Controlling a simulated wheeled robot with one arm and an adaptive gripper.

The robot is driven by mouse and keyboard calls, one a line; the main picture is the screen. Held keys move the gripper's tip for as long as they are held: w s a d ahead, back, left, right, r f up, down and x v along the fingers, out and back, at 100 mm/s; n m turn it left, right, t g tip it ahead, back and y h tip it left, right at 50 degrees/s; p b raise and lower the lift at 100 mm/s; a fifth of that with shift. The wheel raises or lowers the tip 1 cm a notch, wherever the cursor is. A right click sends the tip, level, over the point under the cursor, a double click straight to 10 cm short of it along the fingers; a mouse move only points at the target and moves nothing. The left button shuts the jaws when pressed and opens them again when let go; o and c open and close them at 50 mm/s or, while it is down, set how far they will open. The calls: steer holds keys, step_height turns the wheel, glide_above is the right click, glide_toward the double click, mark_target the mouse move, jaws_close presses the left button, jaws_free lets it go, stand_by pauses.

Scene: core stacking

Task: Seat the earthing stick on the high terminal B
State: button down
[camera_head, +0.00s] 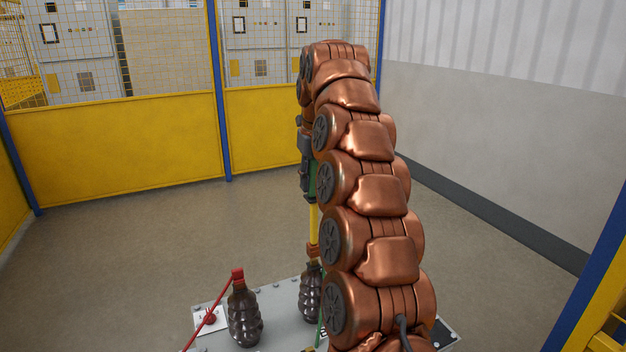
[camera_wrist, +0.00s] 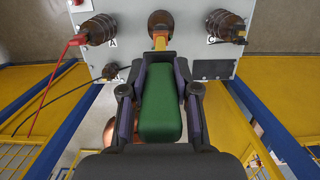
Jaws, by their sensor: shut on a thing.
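The earthing stick has a green handle (camera_wrist: 160,105), a yellow shaft (camera_head: 313,222) and an orange-brown lower end (camera_head: 314,250). My gripper (camera_wrist: 160,92) is shut on the green handle, one finger on each side. In the head view the stick hangs upright, its lower end at the top of a dark ribbed insulator, high terminal B (camera_head: 311,290). In the wrist view this is the middle terminal (camera_wrist: 160,20), between those marked A and C. The stick's end overlaps it; I cannot tell whether it is seated. My arm hides part of the stick.
Terminal A (camera_head: 244,318) stands to the left with a red clamp (camera_head: 238,274) and red cable. Terminal C (camera_wrist: 225,26) stands to the right in the wrist view. They stand on a grey plate (camera_head: 274,292). Yellow fence panels (camera_head: 120,145) and a wall enclose the open floor.

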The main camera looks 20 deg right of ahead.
mark_target(313, 191)
steer(key=shift+f+b, duration=1.65)
steer(key=shift+b, duration=0.05)
steer(key=c, duration=0.8)
jaws_free()
steer(key=shift+o, duration=0.2)
steer(key=shift+r, duration=0.1)
